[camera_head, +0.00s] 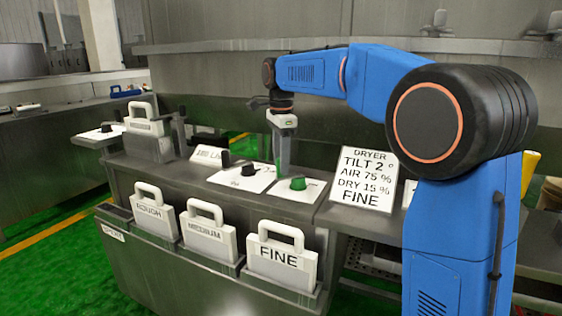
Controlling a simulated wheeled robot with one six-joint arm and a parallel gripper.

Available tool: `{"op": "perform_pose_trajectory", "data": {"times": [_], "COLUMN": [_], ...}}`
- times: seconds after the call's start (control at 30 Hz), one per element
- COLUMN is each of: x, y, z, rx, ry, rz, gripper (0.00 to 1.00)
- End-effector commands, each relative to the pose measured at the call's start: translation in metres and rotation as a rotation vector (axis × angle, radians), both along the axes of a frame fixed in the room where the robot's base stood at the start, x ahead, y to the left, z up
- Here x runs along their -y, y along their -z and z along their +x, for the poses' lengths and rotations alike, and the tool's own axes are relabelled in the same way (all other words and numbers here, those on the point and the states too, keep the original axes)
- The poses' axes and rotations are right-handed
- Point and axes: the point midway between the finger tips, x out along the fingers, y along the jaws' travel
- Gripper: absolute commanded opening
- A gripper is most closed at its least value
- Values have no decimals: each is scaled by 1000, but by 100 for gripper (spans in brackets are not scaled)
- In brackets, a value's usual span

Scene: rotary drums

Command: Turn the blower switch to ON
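No readable label marks the blower switch. Two white plates with controls lie on the grey counter. One plate (232,180) carries black knobs (248,170), and the other carries a green knob (298,184). Small print on these plates is too small to read. My gripper (283,172) points down from my blue arm, over or just behind the gap between the two plates. It appears apart from the knobs. Its fingers show edge-on, so whether they are open or shut does not show.
Handled cartridges marked ROUGH (155,217), MEDIUM (207,238) and FINE (278,262) stand in the counter's front. A dryer settings sign (363,180) stands right of the green knob. Another plate with a black knob (106,128) is at far left. A large grey drum fills the back.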

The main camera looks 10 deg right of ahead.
Motion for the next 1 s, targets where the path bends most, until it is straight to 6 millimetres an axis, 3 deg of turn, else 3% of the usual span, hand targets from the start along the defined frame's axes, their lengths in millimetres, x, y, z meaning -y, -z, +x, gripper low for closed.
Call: {"op": "perform_pose_trajectory", "data": {"times": [0.17,0.33,1.0], "x": [0,0,0], "y": [-3,-21,-148], "z": [0,1,1], "rx": [1,2,2], "ry": [0,0,0], "rz": [0,0,0], "gripper": [40,40,40]}}
